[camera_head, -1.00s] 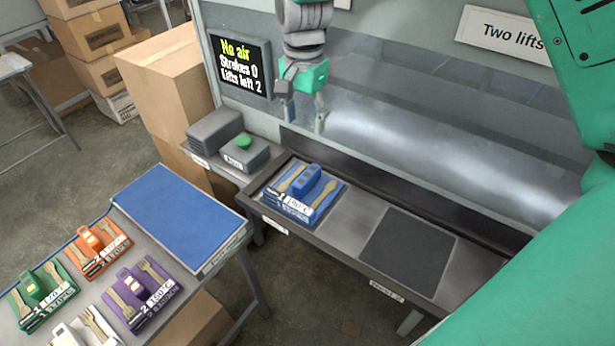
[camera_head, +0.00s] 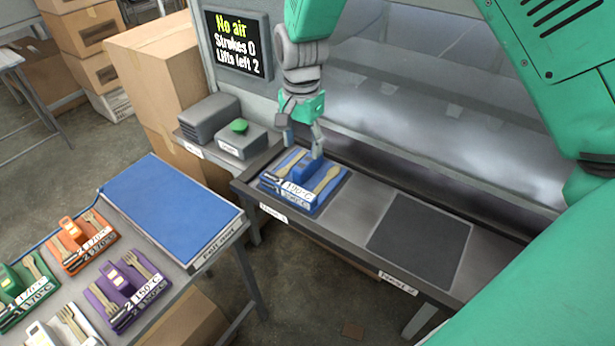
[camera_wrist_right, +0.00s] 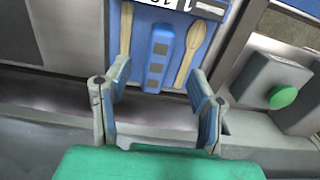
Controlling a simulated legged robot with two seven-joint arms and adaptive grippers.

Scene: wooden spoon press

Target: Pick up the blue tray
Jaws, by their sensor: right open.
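The blue tray (camera_head: 307,203) rests on the left pad of the grey bench. It carries a raised blue handle block, wooden cutlery on both sides and a white temperature label. My right gripper (camera_head: 303,147) hangs just above the back of the tray, jaws open and pointing down. In the right wrist view, the blue handle block (camera_wrist_right: 160,58) lies ahead between the open fingers (camera_wrist_right: 158,85), and nothing is held. I cannot tell from these views whether a fingertip touches the block. My left gripper is not in view.
A grey box with a green button (camera_head: 239,126) stands left of the tray. A dark empty pad (camera_head: 420,240) lies to the right. The side table holds a blue mat (camera_head: 172,208) and orange, purple, green and white trays. A screen (camera_head: 238,44) reads "No air".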

